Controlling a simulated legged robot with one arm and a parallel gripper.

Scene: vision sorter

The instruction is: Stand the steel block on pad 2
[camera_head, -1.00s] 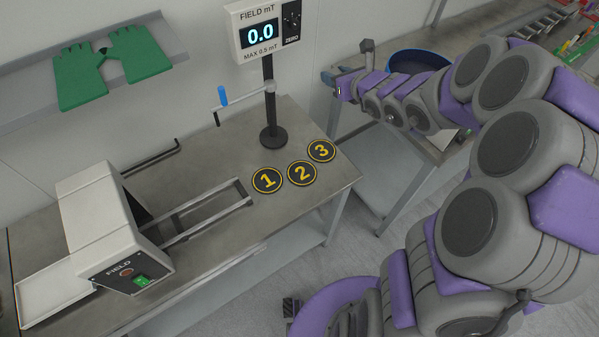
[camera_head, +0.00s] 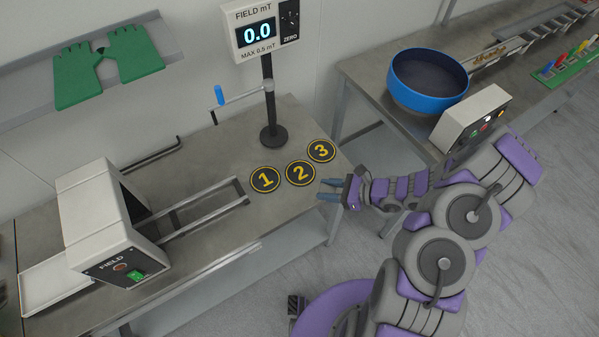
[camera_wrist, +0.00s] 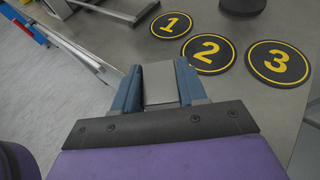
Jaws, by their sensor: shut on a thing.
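The steel block (camera_wrist: 160,84) is a plain grey block between the blue fingers of my gripper (camera_wrist: 160,88) in the wrist view. My gripper is shut on it. In the head view my gripper (camera_head: 330,190) is at the right edge of the table, just right of pad 2; the block is too small to make out there. Pad 2 (camera_head: 300,173) is a dark disc with a yellow rim and numeral, lying bare between pad 1 (camera_head: 265,179) and pad 3 (camera_head: 321,151). In the wrist view pad 2 (camera_wrist: 209,54) lies ahead and right of the block.
A field meter (camera_head: 262,30) on a black post stands behind the pads, with a blue-handled crank beside it. A rail (camera_head: 205,212) runs left to the white FIELD unit (camera_head: 97,215). A blue bowl (camera_head: 428,80) and a control box (camera_head: 471,118) stand on the right bench.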

